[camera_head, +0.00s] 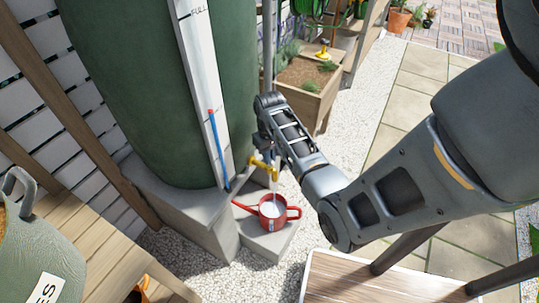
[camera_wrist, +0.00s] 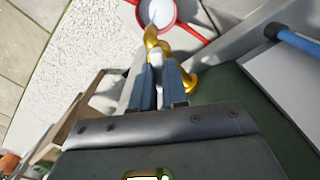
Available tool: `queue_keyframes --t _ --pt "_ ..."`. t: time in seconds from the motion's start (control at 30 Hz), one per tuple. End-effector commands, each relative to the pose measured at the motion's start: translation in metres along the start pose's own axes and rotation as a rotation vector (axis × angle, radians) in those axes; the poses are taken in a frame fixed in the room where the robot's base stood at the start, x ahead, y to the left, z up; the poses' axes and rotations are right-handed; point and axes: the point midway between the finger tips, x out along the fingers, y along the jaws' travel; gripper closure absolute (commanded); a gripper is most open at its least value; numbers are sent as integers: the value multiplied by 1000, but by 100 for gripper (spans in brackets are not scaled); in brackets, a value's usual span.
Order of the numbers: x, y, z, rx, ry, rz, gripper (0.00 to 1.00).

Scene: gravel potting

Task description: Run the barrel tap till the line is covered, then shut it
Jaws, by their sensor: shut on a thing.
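The brass tap (camera_head: 263,166) sticks out low from the green barrel (camera_head: 150,80). My gripper (camera_wrist: 158,72) is shut on the tap's handle, between its two blue-grey fingers; the brass body (camera_wrist: 188,80) shows beside them. I cannot make out a line inside the can.
The can stands on a low grey block (camera_head: 262,243) beside the barrel's plinth (camera_head: 196,205). A white gauge board (camera_head: 200,70) with a blue tube and red marker runs up the barrel. A wooden planter (camera_head: 308,98) stands behind. A wooden table (camera_head: 110,265) is front left.

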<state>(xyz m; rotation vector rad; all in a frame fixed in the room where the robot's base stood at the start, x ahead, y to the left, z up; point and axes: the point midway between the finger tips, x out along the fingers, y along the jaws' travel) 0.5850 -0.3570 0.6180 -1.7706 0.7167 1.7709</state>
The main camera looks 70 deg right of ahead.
Motion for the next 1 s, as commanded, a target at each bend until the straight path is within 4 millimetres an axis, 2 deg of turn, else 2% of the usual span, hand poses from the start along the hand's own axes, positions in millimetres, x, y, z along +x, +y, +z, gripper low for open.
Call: queue_keyframes --t 0.37,1.0 --pt "-4 -1 0 180 -2 -1 100" --pt "-3 -1 -1 765 0 -1 100"
